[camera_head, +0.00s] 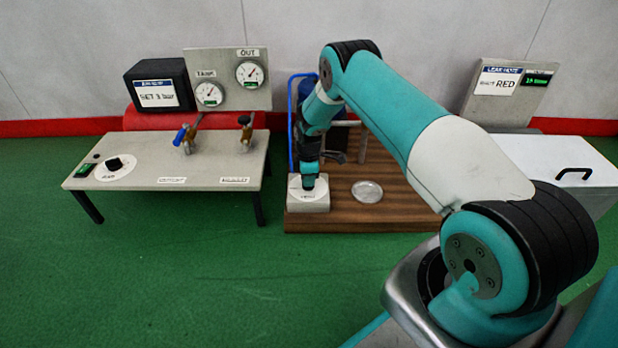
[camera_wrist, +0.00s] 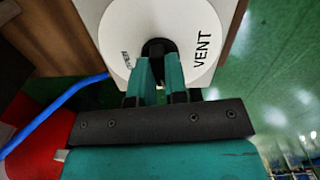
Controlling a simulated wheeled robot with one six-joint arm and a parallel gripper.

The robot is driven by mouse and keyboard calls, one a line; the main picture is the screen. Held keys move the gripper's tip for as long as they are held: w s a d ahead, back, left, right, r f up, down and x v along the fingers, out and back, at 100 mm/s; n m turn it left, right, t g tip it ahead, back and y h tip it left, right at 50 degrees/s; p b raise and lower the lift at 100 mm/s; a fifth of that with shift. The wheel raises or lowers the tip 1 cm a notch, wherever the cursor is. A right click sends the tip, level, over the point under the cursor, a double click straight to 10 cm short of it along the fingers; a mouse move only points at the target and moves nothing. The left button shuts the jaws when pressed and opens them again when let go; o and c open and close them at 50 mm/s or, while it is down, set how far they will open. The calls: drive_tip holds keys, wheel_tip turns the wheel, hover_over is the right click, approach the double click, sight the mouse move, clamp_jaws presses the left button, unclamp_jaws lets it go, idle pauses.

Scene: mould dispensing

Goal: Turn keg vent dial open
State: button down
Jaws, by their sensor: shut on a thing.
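The vent dial's white round plate (camera_wrist: 192,22) carries the word VENT and sits on a pale box (camera_head: 308,203) at the front left of the wooden board. Its black knob (camera_wrist: 158,46) is at the middle of the plate in the wrist view. My gripper (camera_wrist: 159,68) is shut on the knob, with one teal finger on each side. In the head view my gripper (camera_head: 309,184) points down onto the box and hides most of the knob. I cannot tell the dial's exact setting; a smaller marking opposite VENT is unreadable.
A blue hose (camera_wrist: 62,100) runs close to my gripper's left. A clear round dish (camera_head: 367,191) lies on the wooden board (camera_head: 400,213) right of the vent box. A grey bench (camera_head: 140,150) with a black knob (camera_head: 114,163) and valves stands left. Gauges (camera_head: 250,73) stand behind it.

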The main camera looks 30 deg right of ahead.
drive_tip(key=m+p, duration=0.1)
drive_tip(key=m, duration=0.3)
drive_tip(key=shift+s+p, duration=0.15)
drive_tip(key=shift+p, duration=0.15)
drive_tip(key=m+p, duration=0.1)
drive_tip(key=m, duration=0.3)
drive_tip(key=shift+a, duration=0.1)
drive_tip(key=m, duration=0.5)
drive_tip(key=shift+p, duration=0.35)
drive_tip(key=shift+m, duration=2.1)
drive_tip(key=c, duration=1.1)
unclamp_jaws()
drive_tip(key=shift+c, duration=0.2)
